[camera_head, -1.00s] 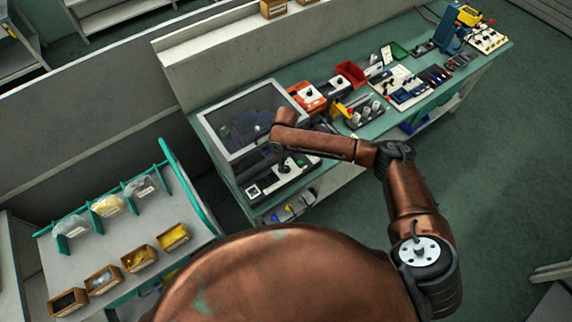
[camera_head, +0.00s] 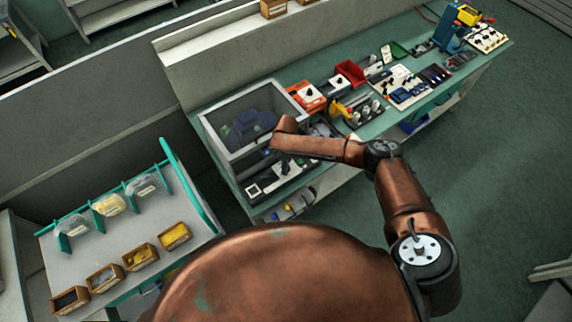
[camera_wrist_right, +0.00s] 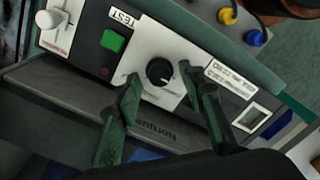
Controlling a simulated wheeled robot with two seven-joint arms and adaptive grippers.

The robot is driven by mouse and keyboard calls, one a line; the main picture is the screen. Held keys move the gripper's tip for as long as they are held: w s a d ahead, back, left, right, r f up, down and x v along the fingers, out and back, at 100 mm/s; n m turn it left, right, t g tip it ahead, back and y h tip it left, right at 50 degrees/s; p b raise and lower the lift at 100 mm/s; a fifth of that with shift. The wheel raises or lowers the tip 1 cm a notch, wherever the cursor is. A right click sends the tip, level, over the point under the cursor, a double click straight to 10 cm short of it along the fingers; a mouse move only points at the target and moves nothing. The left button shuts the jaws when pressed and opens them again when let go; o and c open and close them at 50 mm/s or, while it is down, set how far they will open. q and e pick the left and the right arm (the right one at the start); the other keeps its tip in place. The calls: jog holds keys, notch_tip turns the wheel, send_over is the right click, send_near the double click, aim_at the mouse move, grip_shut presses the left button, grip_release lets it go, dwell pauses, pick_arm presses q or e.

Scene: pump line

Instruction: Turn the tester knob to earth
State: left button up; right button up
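The tester is a dark box with a white front panel (camera_head: 256,190), low beside the glazed enclosure on the bench in the head view. In the right wrist view its round black knob (camera_wrist_right: 158,71) sits on a white plate with a small pale pointer mark. The position labels are too small to read. My right gripper (camera_wrist_right: 162,78) is open, with one finger on each side of the knob. I cannot tell whether the fingers touch it. My left gripper is not in view.
A green button (camera_wrist_right: 114,40) and a white switch (camera_wrist_right: 50,18) sit left of the knob. Yellow and blue connectors (camera_wrist_right: 256,38) are at the upper right. The glazed enclosure (camera_head: 208,134) stands behind the tester. A rack (camera_head: 75,255) with small bins is at the left.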

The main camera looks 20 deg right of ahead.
grip_shut()
dwell(0.3)
jog(key=m+p, duration=0.2)
jog(key=m, duration=0.1)
jog(key=shift+r+p, duration=0.15)
jog(key=shift+p, duration=0.2)
jog(key=shift+w+d+m+p, duration=0.1)
jog(key=shift+m+p, duration=1.3)
jog(key=shift+m, duration=1)
grip_release()
